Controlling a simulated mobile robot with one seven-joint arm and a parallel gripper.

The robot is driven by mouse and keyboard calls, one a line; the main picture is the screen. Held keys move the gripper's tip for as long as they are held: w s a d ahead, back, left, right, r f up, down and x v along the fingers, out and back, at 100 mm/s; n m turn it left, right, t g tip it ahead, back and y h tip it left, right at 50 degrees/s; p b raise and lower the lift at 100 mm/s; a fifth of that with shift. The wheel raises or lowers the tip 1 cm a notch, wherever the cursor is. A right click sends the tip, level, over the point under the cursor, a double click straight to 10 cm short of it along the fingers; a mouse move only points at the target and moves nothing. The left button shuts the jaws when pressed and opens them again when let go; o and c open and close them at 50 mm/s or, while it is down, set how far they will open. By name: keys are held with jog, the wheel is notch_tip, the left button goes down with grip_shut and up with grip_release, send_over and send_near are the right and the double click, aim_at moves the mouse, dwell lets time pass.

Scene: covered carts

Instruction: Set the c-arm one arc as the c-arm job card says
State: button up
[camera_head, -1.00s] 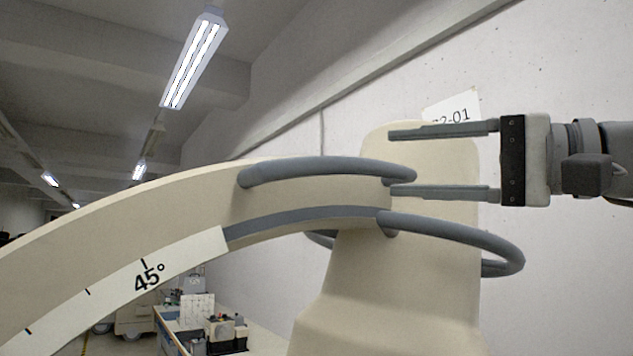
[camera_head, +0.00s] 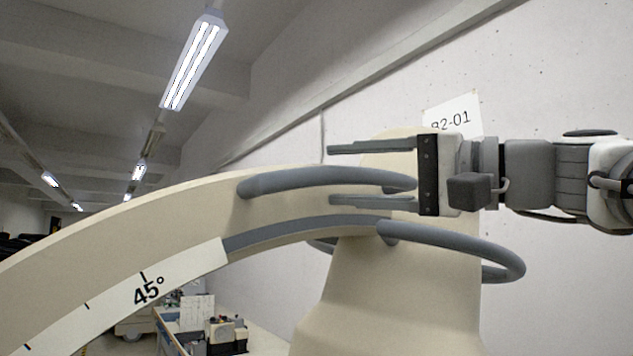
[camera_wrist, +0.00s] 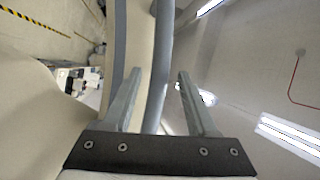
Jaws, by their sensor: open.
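The c-arm's cream arc (camera_head: 150,225) curves up from the lower left to its cream column (camera_head: 400,290). A pale scale strip (camera_head: 190,268) on its side reads 45° beside a tick. A grey handle bar (camera_head: 310,176) bows out from the arc's upper part; it also shows in the wrist view (camera_wrist: 161,60). My gripper (camera_head: 331,175) is open, with one finger above and one below this bar. In the wrist view the bar runs between my fingers (camera_wrist: 158,80); I cannot tell whether either touches it. No job card is readable.
A second grey handle (camera_head: 460,237) loops from the arc just below my gripper. The wall behind carries a partly hidden sign (camera_head: 455,115) ending in 2-01. A bench (camera_head: 265,345) with small equipment and a white sheet (camera_head: 197,308) stands in the background.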

jog(key=shift+x, duration=1.1)
grip_shut()
dwell(0.8)
